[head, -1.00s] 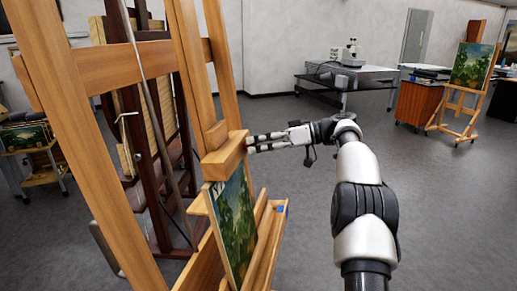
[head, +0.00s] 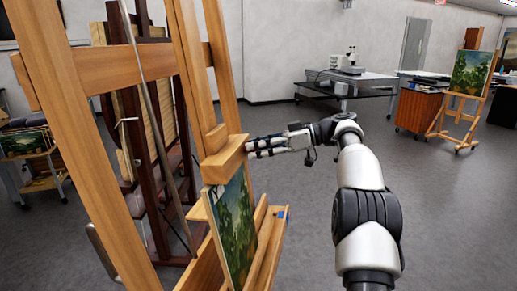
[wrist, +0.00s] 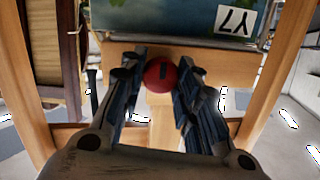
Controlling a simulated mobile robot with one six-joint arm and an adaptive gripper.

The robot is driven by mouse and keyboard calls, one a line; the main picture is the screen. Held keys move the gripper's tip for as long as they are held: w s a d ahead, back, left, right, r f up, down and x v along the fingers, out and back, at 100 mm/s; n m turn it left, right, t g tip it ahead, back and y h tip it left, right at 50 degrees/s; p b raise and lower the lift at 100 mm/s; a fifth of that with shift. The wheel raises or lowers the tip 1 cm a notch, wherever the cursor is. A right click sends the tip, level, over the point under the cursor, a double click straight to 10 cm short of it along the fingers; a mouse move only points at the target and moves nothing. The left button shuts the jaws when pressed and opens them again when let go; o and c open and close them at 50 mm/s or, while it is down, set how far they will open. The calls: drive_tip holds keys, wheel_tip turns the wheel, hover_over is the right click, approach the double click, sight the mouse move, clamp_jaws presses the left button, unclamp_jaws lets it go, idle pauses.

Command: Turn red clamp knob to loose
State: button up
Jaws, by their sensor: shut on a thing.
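The red clamp knob (wrist: 160,75) is round, with a short dark mark on its face. It sits at the wooden clamp block of the easel, below the painting's edge in the wrist view. My gripper (wrist: 156,78) has a dark finger on each side of the knob and is shut on it. In the head view my gripper (head: 250,147) reaches from the right to the wooden clamp block (head: 223,160) on the big easel. The knob is hidden from the head view. Which way the knob counts as loose does not show.
The easel (head: 85,150) fills the left, with a landscape painting (head: 235,225) on its ledge. A labelled picture edge (wrist: 160,18) lies close above the fingers in the wrist view. A dark wooden easel stands behind. The floor to the right is open.

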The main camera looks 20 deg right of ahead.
drive_tip(key=o, duration=1.1)
drive_tip(key=shift+c, duration=0.2)
